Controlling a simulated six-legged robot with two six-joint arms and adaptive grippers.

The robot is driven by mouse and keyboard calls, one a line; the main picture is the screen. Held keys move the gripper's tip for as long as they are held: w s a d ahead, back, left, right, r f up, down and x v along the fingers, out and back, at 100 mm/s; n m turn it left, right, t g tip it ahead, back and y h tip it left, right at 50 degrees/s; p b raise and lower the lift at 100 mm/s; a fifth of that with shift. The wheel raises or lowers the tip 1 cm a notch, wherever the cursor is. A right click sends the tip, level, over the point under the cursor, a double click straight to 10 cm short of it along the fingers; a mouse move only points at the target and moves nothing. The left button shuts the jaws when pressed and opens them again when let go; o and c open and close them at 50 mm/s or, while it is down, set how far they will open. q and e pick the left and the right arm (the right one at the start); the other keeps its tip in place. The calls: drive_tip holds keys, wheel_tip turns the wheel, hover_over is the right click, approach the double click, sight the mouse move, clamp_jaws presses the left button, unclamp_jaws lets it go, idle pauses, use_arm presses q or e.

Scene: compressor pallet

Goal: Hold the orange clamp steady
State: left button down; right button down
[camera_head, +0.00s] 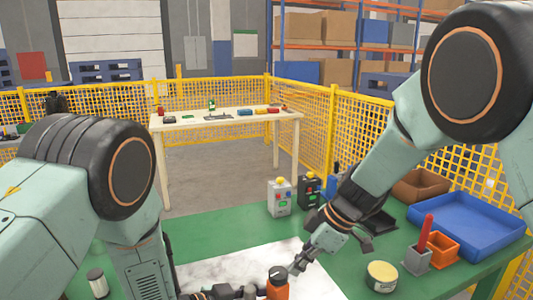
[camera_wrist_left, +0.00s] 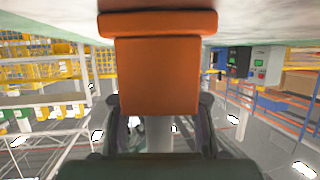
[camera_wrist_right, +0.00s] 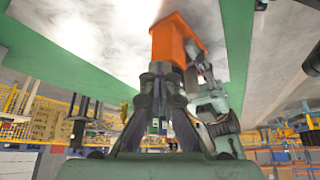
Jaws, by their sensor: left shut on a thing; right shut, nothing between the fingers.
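The orange clamp (camera_head: 277,284) stands at the bottom middle of the head view, over a white marbled surface (camera_head: 215,274). It fills the middle of the left wrist view (camera_wrist_left: 157,75). My left gripper (camera_head: 250,291) comes in from the left and is shut on the clamp, with a finger on each side in its wrist view (camera_wrist_left: 157,105). My right gripper (camera_head: 295,268) is shut with nothing in it, just beside the clamp. In the right wrist view, the clamp (camera_wrist_right: 170,43) is right at my fingertips (camera_wrist_right: 160,72); I cannot tell if they touch.
On the green table (camera_head: 215,236) stand a grey button box (camera_head: 279,197) and a black one (camera_head: 309,190). At right are a blue tray (camera_head: 465,222), an orange bin (camera_head: 442,249), a grey holder (camera_head: 417,258) with a red-handled tool and a round tin (camera_head: 381,277).

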drive_tip(key=shift+s, duration=0.7)
drive_tip(key=shift+s+a, duration=0.25)
drive_tip(key=shift+s, duration=0.4)
drive_tip(key=shift+d, duration=0.1)
idle(0.4)
wheel_tip(320, 180, up, 6)
drive_tip(key=shift+s+d, duration=0.15)
drive_tip(key=shift+d, duration=0.1)
idle(0.4)
use_arm(q)
drive_tip(key=c, duration=0.8)
unclamp_jaws()
drive_tip(key=shift+o, duration=0.2)
